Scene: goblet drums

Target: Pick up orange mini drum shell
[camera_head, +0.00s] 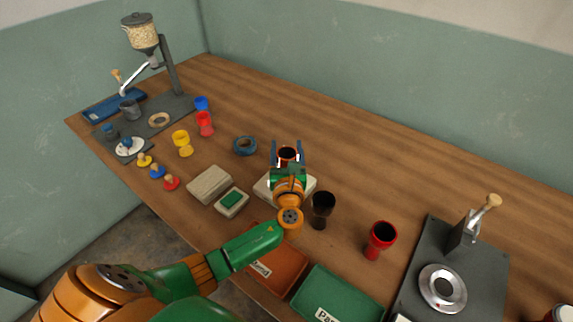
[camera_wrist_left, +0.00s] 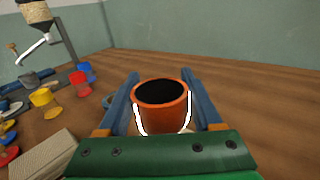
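The orange mini drum shell (camera_head: 287,153) has a dark, open top and appears upright. In the left wrist view, the shell (camera_wrist_left: 161,115) sits between the two blue fingers of my left gripper (camera_wrist_left: 163,100). My left gripper (camera_head: 287,155) has its fingers spread, one on each side of the shell, and small gaps seem to show beside it. The shell's lower part is hidden by my gripper body. My right gripper is not in view.
A pale block (camera_head: 263,190) lies under my gripper. A black cup (camera_head: 322,212) and a red cup (camera_head: 381,241) stand to the right. A blue ring (camera_head: 245,146) lies to the left. A dark press (camera_head: 445,285) stands at the right. The back of the table is clear.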

